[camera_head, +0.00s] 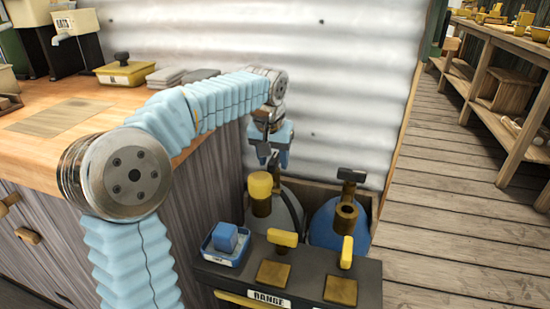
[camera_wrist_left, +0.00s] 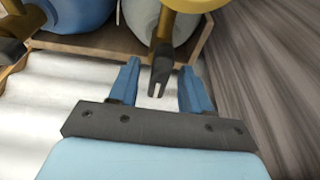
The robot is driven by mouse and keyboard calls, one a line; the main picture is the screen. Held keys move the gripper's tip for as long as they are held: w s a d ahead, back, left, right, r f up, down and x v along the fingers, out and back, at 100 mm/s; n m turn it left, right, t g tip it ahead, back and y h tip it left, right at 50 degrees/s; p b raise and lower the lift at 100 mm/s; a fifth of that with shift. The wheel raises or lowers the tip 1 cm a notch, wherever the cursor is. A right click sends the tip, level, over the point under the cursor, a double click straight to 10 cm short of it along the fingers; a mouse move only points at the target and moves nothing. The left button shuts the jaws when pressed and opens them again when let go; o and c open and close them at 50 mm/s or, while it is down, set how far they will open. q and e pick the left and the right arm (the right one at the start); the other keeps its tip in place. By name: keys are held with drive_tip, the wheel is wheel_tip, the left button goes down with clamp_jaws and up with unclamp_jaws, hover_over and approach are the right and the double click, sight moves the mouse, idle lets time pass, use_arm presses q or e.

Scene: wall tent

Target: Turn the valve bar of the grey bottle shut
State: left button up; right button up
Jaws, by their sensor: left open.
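The grey bottle (camera_head: 291,212) stands in a wooden crate beside the blue bottle (camera_head: 325,228), against the corrugated wall. A yellow cap (camera_head: 260,184) tops its brass fitting. My left gripper (camera_head: 273,160) hangs just above and behind the cap, pointing down, open. In the left wrist view, a dark bar with a forked end (camera_wrist_left: 158,78) reaches between the two blue fingers, with a gap on each side. It appears to be the valve bar of the grey bottle (camera_wrist_left: 146,18). In the head view the gripper and cap mostly hide it. My right gripper is not in view.
The blue bottle has its own dark valve bar (camera_head: 351,175). In front stands a dark panel (camera_head: 230,272) with yellow handles (camera_head: 282,238) and a blue block in a tray (camera_head: 223,254). A wooden counter (camera_head: 105,97) is at left; the plank floor at right is clear.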

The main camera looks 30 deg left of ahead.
sight(274, 160)
use_arm(q)
wheel_tip(274, 160, up, 6)
drive_tip(key=p, duration=0.5)
drive_tip(key=shift+f, duration=0.25)
drive_tip(key=shift+r+p, duration=0.55)
drive_tip(key=shift+r, duration=0.25)
drive_tip(key=v, duration=1.3)
drive_tip(key=shift+r, duration=0.35)
